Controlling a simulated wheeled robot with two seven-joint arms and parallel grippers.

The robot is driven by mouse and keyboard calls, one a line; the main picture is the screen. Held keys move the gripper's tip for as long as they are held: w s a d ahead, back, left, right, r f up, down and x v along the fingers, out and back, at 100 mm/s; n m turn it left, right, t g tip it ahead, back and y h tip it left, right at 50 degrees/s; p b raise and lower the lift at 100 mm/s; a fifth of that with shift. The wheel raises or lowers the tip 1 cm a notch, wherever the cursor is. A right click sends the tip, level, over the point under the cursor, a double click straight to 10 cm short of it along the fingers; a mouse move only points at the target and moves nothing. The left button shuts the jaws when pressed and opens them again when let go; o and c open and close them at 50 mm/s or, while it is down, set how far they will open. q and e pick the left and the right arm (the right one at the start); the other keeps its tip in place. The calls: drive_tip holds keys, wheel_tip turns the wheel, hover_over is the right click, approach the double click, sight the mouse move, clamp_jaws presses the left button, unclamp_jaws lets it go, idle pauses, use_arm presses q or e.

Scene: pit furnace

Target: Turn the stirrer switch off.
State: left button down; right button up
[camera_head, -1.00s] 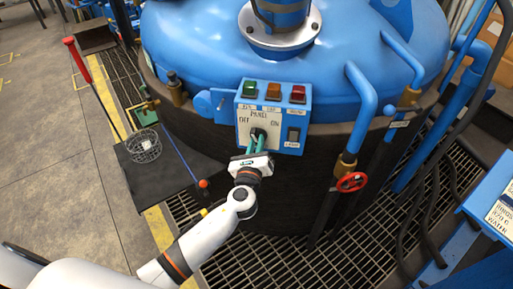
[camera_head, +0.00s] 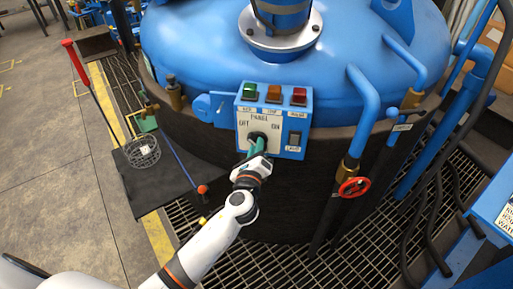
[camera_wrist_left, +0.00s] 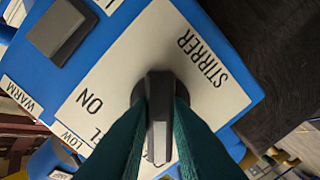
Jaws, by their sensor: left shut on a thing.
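The stirrer switch is a black rotary knob (camera_wrist_left: 160,90) on a white plate (camera_wrist_left: 118,72) printed STIRRER and ON. In the head view the plate (camera_head: 252,122) also shows OFF at left and ON at right, on the blue control box on the furnace. My left gripper (camera_head: 256,143) reaches the knob from below and in front. Its two green fingers are shut on the knob, one on each side, in the wrist view. The fingers hide most of the knob in the head view, and I cannot tell which mark it points to. My right gripper is not in view.
Green, orange and red buttons line the top of the box; a grey rocker switch (camera_head: 294,138) sits at its right. A blue pipe with a red valve wheel (camera_head: 354,187) stands to the right. A wire basket (camera_head: 142,151) rests on a dark platform at left.

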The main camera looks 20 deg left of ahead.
use_arm(q)
drive_tip(key=c, duration=1.4)
unclamp_jaws()
drive_tip(key=shift+o, duration=0.2)
drive_tip(key=s+d+b, duration=0.1)
drive_tip(key=s, duration=1.1)
drive_tip(key=shift+d+b, duration=0.3)
drive_tip(key=shift+d, duration=0.05)
